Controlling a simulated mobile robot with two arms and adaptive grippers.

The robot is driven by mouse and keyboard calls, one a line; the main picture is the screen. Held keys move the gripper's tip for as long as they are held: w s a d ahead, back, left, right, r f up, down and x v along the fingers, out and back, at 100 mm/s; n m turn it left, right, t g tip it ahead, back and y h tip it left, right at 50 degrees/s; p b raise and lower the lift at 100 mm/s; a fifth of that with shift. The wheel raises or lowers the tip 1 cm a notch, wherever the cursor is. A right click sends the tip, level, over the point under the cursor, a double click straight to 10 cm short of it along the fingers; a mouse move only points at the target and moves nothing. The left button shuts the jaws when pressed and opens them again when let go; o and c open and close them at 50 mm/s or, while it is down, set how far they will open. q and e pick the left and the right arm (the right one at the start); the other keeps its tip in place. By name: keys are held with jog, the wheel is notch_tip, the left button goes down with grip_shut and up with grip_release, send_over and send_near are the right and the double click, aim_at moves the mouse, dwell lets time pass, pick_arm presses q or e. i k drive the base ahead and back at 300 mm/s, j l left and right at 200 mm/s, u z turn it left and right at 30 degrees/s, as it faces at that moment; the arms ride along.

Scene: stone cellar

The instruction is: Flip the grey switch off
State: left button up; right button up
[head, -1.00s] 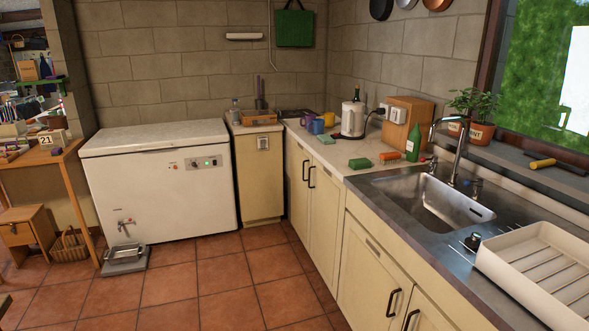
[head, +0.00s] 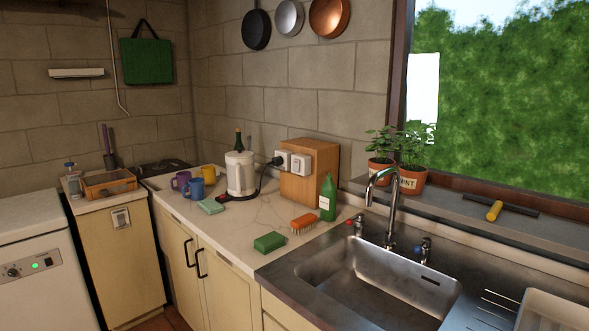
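A small grey plate that looks like a switch (head: 121,219) is on the front of the narrow cream cabinet (head: 125,262) at the left. Its on or off position is too small to tell. A second, pale switch plate (head: 299,165) is on the front of a wooden box (head: 322,160) on the counter, beside a pale socket (head: 282,161) with a black plug in it. I cannot tell the position of that switch either. Neither of my grippers is in view.
A kettle (head: 240,174), mugs (head: 196,189), a green sponge (head: 269,242), a brush (head: 303,223) and a green bottle (head: 328,198) stand on the counter (head: 240,218). The sink (head: 380,290) is at front right. A white freezer (head: 45,290) is at left.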

aim_at(296, 168)
jog(key=i+j+u, duration=0.35)
jog(key=i, duration=0.2)
jog(key=i+u, duration=0.4)
jog(key=i, duration=0.2)
